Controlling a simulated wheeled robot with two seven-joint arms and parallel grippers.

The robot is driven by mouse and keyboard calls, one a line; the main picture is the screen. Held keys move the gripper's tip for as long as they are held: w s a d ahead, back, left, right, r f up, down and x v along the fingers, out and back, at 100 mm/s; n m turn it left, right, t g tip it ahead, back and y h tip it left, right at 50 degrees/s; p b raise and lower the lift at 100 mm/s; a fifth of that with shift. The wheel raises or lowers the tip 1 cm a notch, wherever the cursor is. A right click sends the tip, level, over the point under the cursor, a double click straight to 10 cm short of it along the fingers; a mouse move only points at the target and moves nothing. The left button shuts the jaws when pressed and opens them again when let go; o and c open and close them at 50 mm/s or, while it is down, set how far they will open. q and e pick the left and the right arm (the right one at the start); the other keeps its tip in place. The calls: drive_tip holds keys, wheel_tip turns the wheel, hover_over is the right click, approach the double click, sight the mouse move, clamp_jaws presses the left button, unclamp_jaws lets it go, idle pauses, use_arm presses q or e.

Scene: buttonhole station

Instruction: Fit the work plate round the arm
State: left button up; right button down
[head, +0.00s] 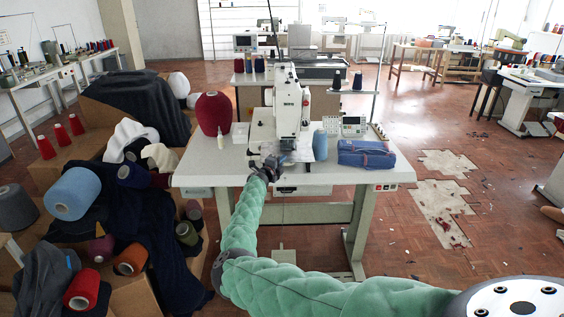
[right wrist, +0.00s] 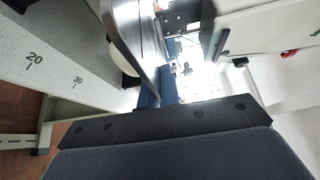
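The white buttonhole machine (head: 289,108) stands on the pale table, and my right gripper (head: 284,157) is at its front left, low by the machine's bed. In the right wrist view the dark gripper body (right wrist: 165,130) fills the bottom. A shiny grey metal part (right wrist: 138,38) with a curved edge stands close in front of it, and a bright area with small metal parts (right wrist: 186,68) lies beyond. I cannot clearly tell the work plate or the arm apart from these parts. The fingertips are too small or hidden to show what is between them. My left gripper is out of view.
Boxes with cloth and cones crowd the left. Floor at right is open.

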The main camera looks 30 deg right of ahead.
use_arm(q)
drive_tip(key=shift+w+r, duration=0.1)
use_arm(e)
drive_tip(key=shift+a+f, duration=0.15)
drive_tip(key=shift+f, duration=0.05)
drive_tip(key=c, duration=1.6)
unclamp_jaws()
drive_tip(key=shift+o, duration=0.2)
